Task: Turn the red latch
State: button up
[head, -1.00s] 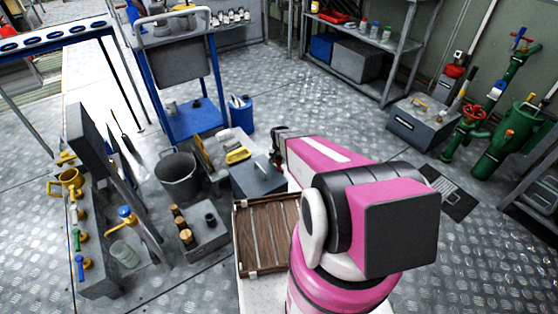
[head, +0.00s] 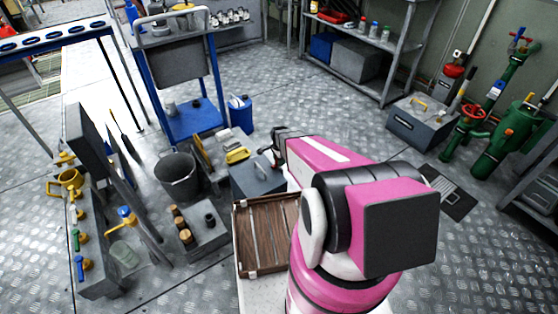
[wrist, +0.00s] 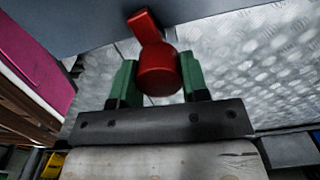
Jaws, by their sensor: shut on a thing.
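The red latch (wrist: 157,73) shows in the wrist view as a rounded red knob with a short flat lever (wrist: 145,24) pointing up and slightly left. It sits in front of a grey-blue surface (wrist: 75,17) at the top of the view. My gripper (wrist: 158,78) has a green finger on either side of the knob and is shut on it. In the head view my gripper end (head: 279,139) is small and dark beside a grey box with a handle (head: 257,179). The latch itself cannot be made out in the head view.
A wooden crate (head: 236,240) stands in front of the grey box. A bucket (head: 178,181) and a block with several bottles (head: 205,232) stand left of it. A blue trolley (head: 190,123) is behind. Open metal floor (head: 330,112) lies at back right.

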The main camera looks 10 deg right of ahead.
jog(key=shift+m, duration=0.6)
jog(key=o, duration=0.9)
jog(key=shift+r, duration=0.1)
notch_tip(320, 180, up, 11)
jog(key=shift+f, duration=0.15)
dwell(0.3)
